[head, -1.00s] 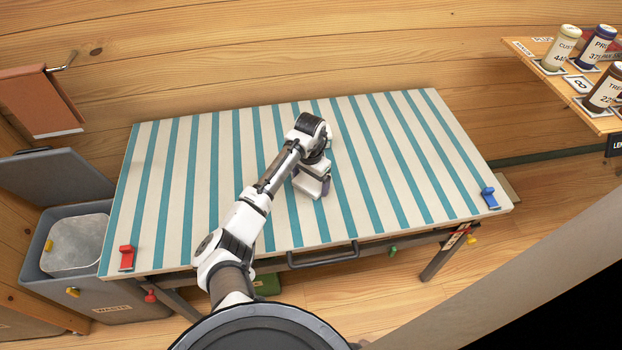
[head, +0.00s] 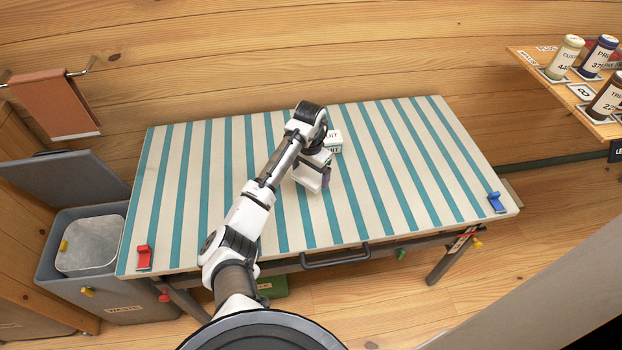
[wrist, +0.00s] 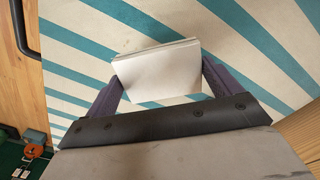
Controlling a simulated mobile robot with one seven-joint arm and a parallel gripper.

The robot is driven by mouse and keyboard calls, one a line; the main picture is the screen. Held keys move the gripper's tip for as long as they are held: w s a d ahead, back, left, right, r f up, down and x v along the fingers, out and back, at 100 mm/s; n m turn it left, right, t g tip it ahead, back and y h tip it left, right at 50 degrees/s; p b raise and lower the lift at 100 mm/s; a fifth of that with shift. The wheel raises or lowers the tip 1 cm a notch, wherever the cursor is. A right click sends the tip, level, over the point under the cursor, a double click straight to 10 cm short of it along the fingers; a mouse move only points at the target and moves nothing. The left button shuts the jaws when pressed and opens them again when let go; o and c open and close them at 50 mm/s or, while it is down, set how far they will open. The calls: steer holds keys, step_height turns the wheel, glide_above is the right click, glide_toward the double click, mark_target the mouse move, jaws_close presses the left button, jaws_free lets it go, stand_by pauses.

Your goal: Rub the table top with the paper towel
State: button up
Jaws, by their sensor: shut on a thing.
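My gripper (wrist: 161,88) is shut on a white, folded, layered sheet, the paper towel (wrist: 158,74), which shows between its two purple fingers in the wrist view. In the head view my gripper (head: 318,178) is low over the middle of the striped table top (head: 215,200), which has white and teal stripes.
A red clip (head: 144,257) and a blue clip (head: 496,202) sit at the front corners. An open grey bin (head: 90,255) stands left. The rest of the table top is clear.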

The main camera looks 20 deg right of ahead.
steer(key=shift+r, duration=1.1)
